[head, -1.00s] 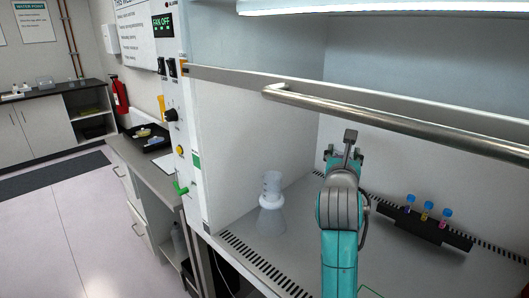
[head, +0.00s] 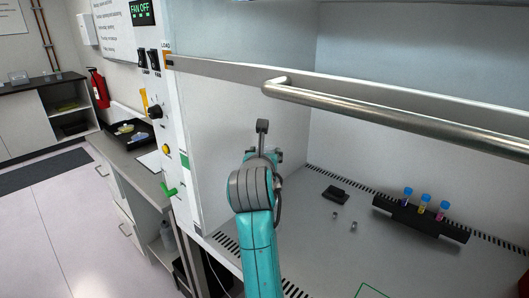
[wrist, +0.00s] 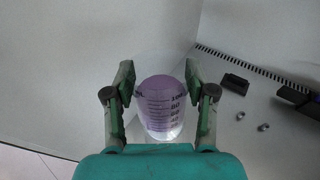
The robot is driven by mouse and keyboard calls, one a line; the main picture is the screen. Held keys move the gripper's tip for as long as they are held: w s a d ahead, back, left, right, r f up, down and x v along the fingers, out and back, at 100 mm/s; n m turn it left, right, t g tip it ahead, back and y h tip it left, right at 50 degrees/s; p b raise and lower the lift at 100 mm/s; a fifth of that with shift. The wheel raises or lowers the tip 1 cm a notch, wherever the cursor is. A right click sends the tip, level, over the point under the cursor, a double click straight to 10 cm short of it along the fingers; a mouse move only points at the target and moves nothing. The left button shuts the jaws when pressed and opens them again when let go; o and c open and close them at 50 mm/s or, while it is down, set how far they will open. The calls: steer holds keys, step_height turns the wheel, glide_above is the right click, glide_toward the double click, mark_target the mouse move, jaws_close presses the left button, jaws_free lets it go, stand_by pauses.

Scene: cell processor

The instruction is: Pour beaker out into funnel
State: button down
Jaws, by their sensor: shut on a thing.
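The beaker (wrist: 160,105) is clear with dark volume marks and looks purple inside. It stands between the fingers of my gripper (wrist: 158,76), which is shut on it in the wrist view. In the head view my gripper (head: 262,154) is over the left part of the cabinet, and my wrist hides the beaker. The funnel cannot be made out now; the place where a clear flask-like vessel stood is behind my arm. A pale, clear shape (wrist: 134,126) shows low behind the beaker in the wrist view, too unclear to name.
A black rack (head: 420,218) with colour-capped vials stands at the right. A small black block (head: 335,193) and two small metal pieces lie on the cabinet floor (head: 320,245), which is otherwise mostly clear. The raised sash with its rail (head: 400,123) crosses in front.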

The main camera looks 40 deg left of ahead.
steer(key=shift+f+g+h, duration=0.15)
steer(key=shift+g+h, duration=0.45)
steer(key=shift+g, duration=0.6)
steer(key=shift+d+f, duration=0.1)
steer(key=shift+f, duration=0.05)
steer(key=shift+s+g+h, duration=0.2)
steer(key=shift+g+h, duration=0.4)
steer(key=shift+g, duration=0.3)
steer(key=shift+d, duration=0.1)
steer(key=shift+f+g+h, duration=0.6)
steer(key=shift+f+g, duration=0.2)
steer(key=shift+g, duration=0.2)
steer(key=shift+w, duration=0.1)
steer(key=shift+f+g, duration=0.1)
steer(key=shift+g, duration=0.4)
